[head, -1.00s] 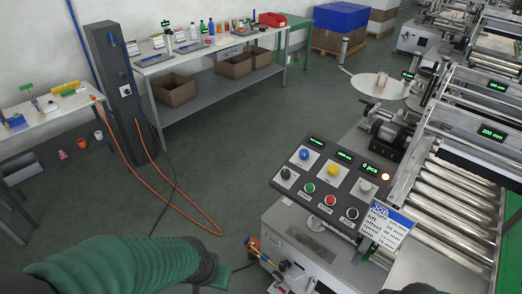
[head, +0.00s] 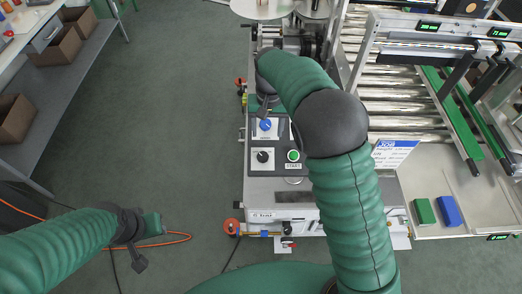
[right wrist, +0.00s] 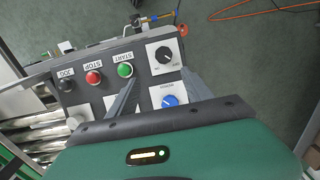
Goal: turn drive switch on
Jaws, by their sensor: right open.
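The control panel (head: 276,170) sits on the machine's near end. A black rotary switch (head: 263,156) on a white plate is at its near left corner; it also shows in the right wrist view (right wrist: 163,56). My left gripper (head: 142,240) hangs over the floor, away from the panel.
My right arm hides the panel's right part in the head view. The right wrist view shows the red STOP button (right wrist: 94,77) and black JOG button (right wrist: 66,85). Rollers (head: 400,105) and green and blue blocks (head: 448,211) lie right.

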